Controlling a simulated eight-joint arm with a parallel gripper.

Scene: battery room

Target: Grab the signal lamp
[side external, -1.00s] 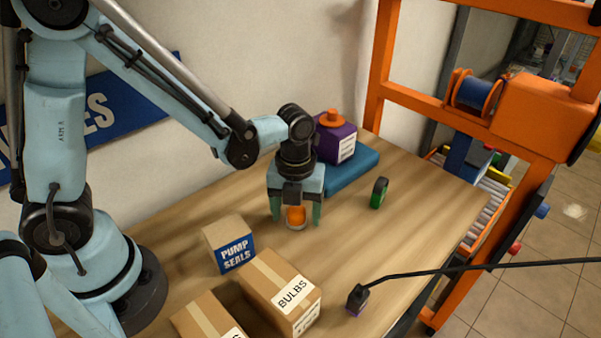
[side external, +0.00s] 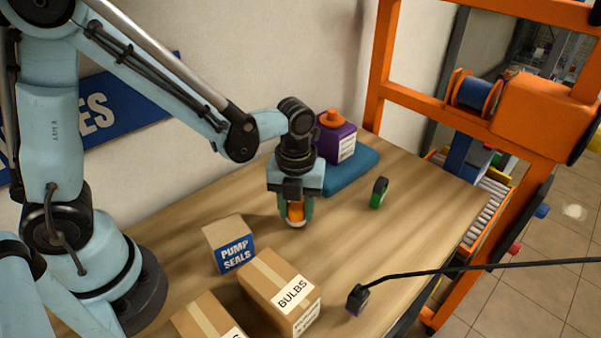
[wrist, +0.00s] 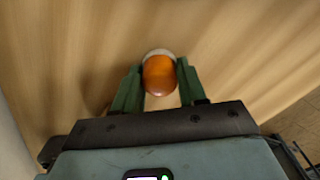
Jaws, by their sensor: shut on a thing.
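The signal lamp (side external: 296,213) has an orange dome on a pale base and stands on the wooden table. My gripper (side external: 296,208) points down over it, with its green fingers shut on the lamp's two sides. In the wrist view the orange dome (wrist: 159,76) lies between the two fingertips (wrist: 160,80), with the pale base showing behind it. The lamp looks upright, and its base appears to be at the table top.
A box marked PUMP SEALS (side external: 230,245) and a BULBS box (side external: 281,290) stand in front. A purple container (side external: 336,140) sits on a blue pad (side external: 352,172) behind. A black cabled plug (side external: 357,300) lies near the front edge.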

